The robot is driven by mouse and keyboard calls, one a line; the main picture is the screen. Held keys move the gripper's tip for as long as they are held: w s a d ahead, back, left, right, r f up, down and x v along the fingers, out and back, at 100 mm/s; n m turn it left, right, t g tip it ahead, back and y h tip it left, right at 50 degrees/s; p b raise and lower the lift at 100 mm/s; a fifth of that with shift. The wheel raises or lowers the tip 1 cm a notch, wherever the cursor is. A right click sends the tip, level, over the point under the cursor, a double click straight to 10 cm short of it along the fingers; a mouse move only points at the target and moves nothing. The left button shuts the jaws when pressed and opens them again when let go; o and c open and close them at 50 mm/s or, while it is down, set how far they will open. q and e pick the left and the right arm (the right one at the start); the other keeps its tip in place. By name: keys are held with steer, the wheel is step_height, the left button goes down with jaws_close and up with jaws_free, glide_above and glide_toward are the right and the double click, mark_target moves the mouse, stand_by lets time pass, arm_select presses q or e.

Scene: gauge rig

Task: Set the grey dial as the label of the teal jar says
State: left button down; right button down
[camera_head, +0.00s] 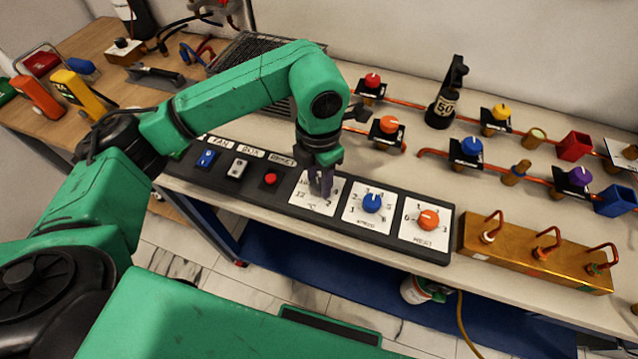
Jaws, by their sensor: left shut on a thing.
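My left gripper (320,182) points down at the leftmost of three white dial plates on the black control panel (285,212). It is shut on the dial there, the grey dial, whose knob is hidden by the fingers. Part of that dial's white plate (301,197) shows around the fingers, with a few marks I cannot read fully. I cannot make out a teal jar or its label in this view. My right gripper is not in view.
A blue dial (372,202) and an orange dial (428,220) sit to the right on the panel. A red button (270,179) and two switches are to the left. A brass block (535,254) with hooked handles stands further right. Pipes and coloured valves (472,147) fill the bench behind.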

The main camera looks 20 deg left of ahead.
mark_target(319, 183)
arm_select(q)
steer(key=shift+r+m+b, duration=0.1)
steer(key=shift+m+b, duration=0.25)
steer(key=shift+m, duration=0.05)
steer(key=shift+c, duration=2.1)
jaws_free()
steer(key=shift+r, duration=0.1)
step_height(319, 183, up, 14)
steer(key=shift+r, duration=0.2)
